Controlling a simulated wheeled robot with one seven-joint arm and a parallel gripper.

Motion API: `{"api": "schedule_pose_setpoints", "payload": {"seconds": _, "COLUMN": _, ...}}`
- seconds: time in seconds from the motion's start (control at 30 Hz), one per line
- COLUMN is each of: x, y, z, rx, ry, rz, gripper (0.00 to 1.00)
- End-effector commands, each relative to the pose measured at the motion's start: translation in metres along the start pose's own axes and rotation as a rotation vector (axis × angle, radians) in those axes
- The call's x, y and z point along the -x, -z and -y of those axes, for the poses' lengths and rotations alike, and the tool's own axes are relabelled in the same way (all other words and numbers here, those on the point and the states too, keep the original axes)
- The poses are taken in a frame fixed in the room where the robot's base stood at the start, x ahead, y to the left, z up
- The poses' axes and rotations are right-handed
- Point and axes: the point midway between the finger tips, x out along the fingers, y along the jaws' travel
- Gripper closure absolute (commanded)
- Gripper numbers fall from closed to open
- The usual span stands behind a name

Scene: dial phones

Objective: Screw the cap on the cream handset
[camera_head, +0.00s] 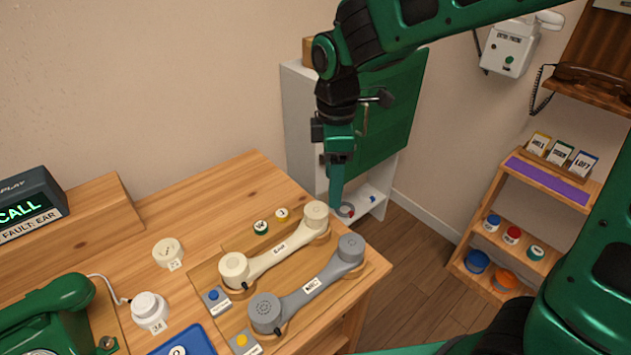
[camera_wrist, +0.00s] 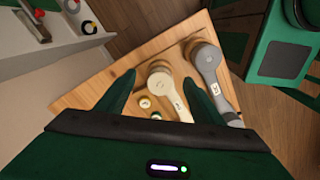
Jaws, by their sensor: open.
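The cream handset (camera_head: 277,254) lies on a wooden board on the table, a label on its grip and a round end piece at each end. Its far end piece (camera_head: 316,213) also shows in the wrist view (camera_wrist: 160,84), between and beyond my fingertips. My gripper (camera_head: 338,198) is open and points down near that far end, with nothing seen between its fingers (camera_wrist: 160,92). I cannot tell the exact height gap. A loose cream disc (camera_head: 168,251) with small dark marks and a tag sits left of the board; it may be a cap. I cannot tell whether either handset end has its cap.
The grey handset (camera_head: 305,289) lies beside the cream one. Two small discs (camera_head: 261,227) sit behind it. A display (camera_head: 30,208) reads "FAULT: EAR".

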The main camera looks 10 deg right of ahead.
Motion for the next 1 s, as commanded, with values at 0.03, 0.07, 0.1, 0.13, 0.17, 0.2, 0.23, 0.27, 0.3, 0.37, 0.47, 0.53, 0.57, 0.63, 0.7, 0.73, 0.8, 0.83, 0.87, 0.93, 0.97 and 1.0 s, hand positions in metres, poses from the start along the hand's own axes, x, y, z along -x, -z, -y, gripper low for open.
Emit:
{"api": "schedule_pose_setpoints", "payload": {"seconds": 0.03, "x": -0.003, "y": 0.014, "z": 0.002, "rx": 0.056, "ry": 0.002, "rz": 0.0, "gripper": 0.39}}
{"api": "schedule_pose_setpoints", "payload": {"seconds": 0.07, "x": -0.004, "y": 0.02, "z": 0.002, "rx": 0.082, "ry": 0.002, "rz": -0.002, "gripper": 0.39}}
{"api": "schedule_pose_setpoints", "payload": {"seconds": 0.1, "x": -0.005, "y": 0.027, "z": 0.003, "rx": 0.111, "ry": 0.002, "rz": -0.003, "gripper": 0.39}}
{"api": "schedule_pose_setpoints", "payload": {"seconds": 0.13, "x": -0.005, "y": 0.03, "z": 0.003, "rx": 0.126, "ry": 0.002, "rz": -0.003, "gripper": 0.39}}
{"api": "schedule_pose_setpoints", "payload": {"seconds": 0.17, "x": -0.006, "y": 0.033, "z": 0.004, "rx": 0.137, "ry": 0.002, "rz": -0.004, "gripper": 0.39}}
{"api": "schedule_pose_setpoints", "payload": {"seconds": 0.2, "x": -0.007, "y": 0.035, "z": 0.004, "rx": 0.148, "ry": 0.003, "rz": -0.004, "gripper": 0.39}}
{"api": "schedule_pose_setpoints", "payload": {"seconds": 0.23, "x": -0.008, "y": 0.035, "z": 0.004, "rx": 0.152, "ry": 0.003, "rz": -0.004, "gripper": 0.39}}
{"api": "schedule_pose_setpoints", "payload": {"seconds": 0.27, "x": -0.009, "y": 0.036, "z": 0.004, "rx": 0.154, "ry": 0.003, "rz": -0.004, "gripper": 0.39}}
{"api": "schedule_pose_setpoints", "payload": {"seconds": 0.3, "x": -0.011, "y": 0.036, "z": 0.004, "rx": 0.154, "ry": 0.004, "rz": -0.003, "gripper": 0.39}}
{"api": "schedule_pose_setpoints", "payload": {"seconds": 0.37, "x": -0.014, "y": 0.035, "z": 0.004, "rx": 0.152, "ry": 0.004, "rz": -0.003, "gripper": 0.39}}
{"api": "schedule_pose_setpoints", "payload": {"seconds": 0.47, "x": -0.022, "y": 0.034, "z": 0.004, "rx": 0.15, "ry": 0.004, "rz": -0.003, "gripper": 0.39}}
{"api": "schedule_pose_setpoints", "payload": {"seconds": 0.53, "x": -0.028, "y": 0.034, "z": 0.004, "rx": 0.148, "ry": 0.005, "rz": -0.002, "gripper": 0.39}}
{"api": "schedule_pose_setpoints", "payload": {"seconds": 0.57, "x": -0.031, "y": 0.034, "z": 0.004, "rx": 0.148, "ry": 0.005, "rz": -0.002, "gripper": 0.39}}
{"api": "schedule_pose_setpoints", "payload": {"seconds": 0.63, "x": -0.037, "y": 0.033, "z": 0.004, "rx": 0.147, "ry": 0.004, "rz": -0.002, "gripper": 0.39}}
{"api": "schedule_pose_setpoints", "payload": {"seconds": 0.7, "x": -0.042, "y": 0.033, "z": 0.004, "rx": 0.146, "ry": 0.004, "rz": -0.003, "gripper": 0.39}}
{"api": "schedule_pose_setpoints", "payload": {"seconds": 0.73, "x": -0.045, "y": 0.033, "z": 0.004, "rx": 0.146, "ry": 0.003, "rz": -0.003, "gripper": 0.39}}
{"api": "schedule_pose_setpoints", "payload": {"seconds": 0.8, "x": -0.05, "y": 0.033, "z": 0.004, "rx": 0.146, "ry": 0.004, "rz": -0.002, "gripper": 0.39}}
{"api": "schedule_pose_setpoints", "payload": {"seconds": 0.83, "x": -0.053, "y": 0.033, "z": 0.004, "rx": 0.146, "ry": 0.004, "rz": -0.002, "gripper": 0.39}}
{"api": "schedule_pose_setpoints", "payload": {"seconds": 0.87, "x": -0.055, "y": 0.033, "z": 0.004, "rx": 0.146, "ry": 0.004, "rz": -0.003, "gripper": 0.39}}
{"api": "schedule_pose_setpoints", "payload": {"seconds": 0.93, "x": -0.059, "y": 0.033, "z": 0.004, "rx": 0.146, "ry": 0.003, "rz": -0.003, "gripper": 0.39}}
{"api": "schedule_pose_setpoints", "payload": {"seconds": 0.97, "x": -0.06, "y": 0.033, "z": 0.004, "rx": 0.146, "ry": 0.003, "rz": -0.003, "gripper": 0.39}}
{"api": "schedule_pose_setpoints", "payload": {"seconds": 1.0, "x": -0.061, "y": 0.033, "z": 0.004, "rx": 0.146, "ry": 0.003, "rz": -0.003, "gripper": 0.39}}
